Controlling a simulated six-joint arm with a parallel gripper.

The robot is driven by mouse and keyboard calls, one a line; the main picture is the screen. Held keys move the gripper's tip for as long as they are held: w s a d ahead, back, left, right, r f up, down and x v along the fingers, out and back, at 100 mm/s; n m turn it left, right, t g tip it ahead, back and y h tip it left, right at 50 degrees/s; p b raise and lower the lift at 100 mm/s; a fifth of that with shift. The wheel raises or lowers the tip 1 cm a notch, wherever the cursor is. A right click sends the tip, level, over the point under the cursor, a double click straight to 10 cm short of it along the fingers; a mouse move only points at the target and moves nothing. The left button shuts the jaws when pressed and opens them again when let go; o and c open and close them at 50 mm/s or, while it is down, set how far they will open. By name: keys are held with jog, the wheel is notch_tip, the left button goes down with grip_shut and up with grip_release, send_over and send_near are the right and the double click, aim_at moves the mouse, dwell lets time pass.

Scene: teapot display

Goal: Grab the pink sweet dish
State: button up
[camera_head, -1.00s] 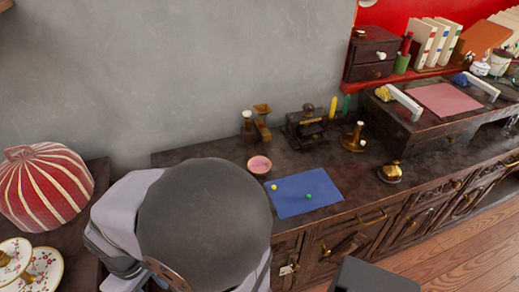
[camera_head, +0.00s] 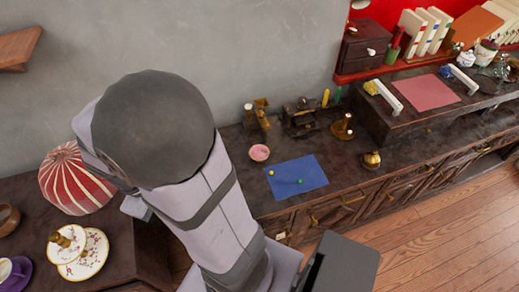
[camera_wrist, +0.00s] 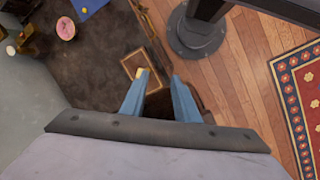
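The pink sweet dish (camera_head: 259,153) is a small round bowl on the dark wooden cabinet top, just left of the blue mat (camera_head: 315,172). It also shows in the wrist view (camera_wrist: 65,28), at the upper left, well away from my fingers. My gripper (camera_wrist: 160,77) is open and empty in the wrist view, its two blue-grey fingers apart. The fingers appear over the cabinet's edge region, to the right of and nearer than the dish. In the head view my arm's large grey links stand left of the dish, and the fingers do not show.
Small yellow and green balls lie on the mat. Brass and dark ornaments (camera_head: 301,117) stand behind it, with a brass bell-like piece (camera_head: 370,160) to the right. A red-striped dome (camera_head: 72,180) and floral plates (camera_head: 84,255) stand on the left table. Wooden floor lies in front.

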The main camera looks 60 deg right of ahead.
aim_at(262, 160)
jog(key=d+f+n+g+h+b, duration=0.1)
jog(key=d+f+g+h+b, duration=0.1)
jog(key=d+f+b, duration=0.5)
jog(key=d+f+n+g+h+b, duration=0.1)
jog(key=d+f+g+h+b, duration=0.1)
jog(key=d+f+b, duration=0.5)
jog(key=d+f+n+g+h+b, duration=0.1)
jog(key=d+f+h+b, duration=0.3)
jog(key=d+f+b, duration=0.4)
jog(key=shift+s+d+n+g+h+b, duration=0.15)
jog(key=shift+d+g+b, duration=0.25)
jog(key=shift+d+b, duration=1.35)
jog(key=shift+s+d+n+g+h+b, duration=0.15)
jog(key=shift+d+g+b, duration=0.3)
jog(key=shift+d, duration=2.55)
jog(key=shift+d+r, duration=0.1)
jog(key=shift+d, duration=0.25)
jog(key=shift+x, duration=3.7)
grip_shut()
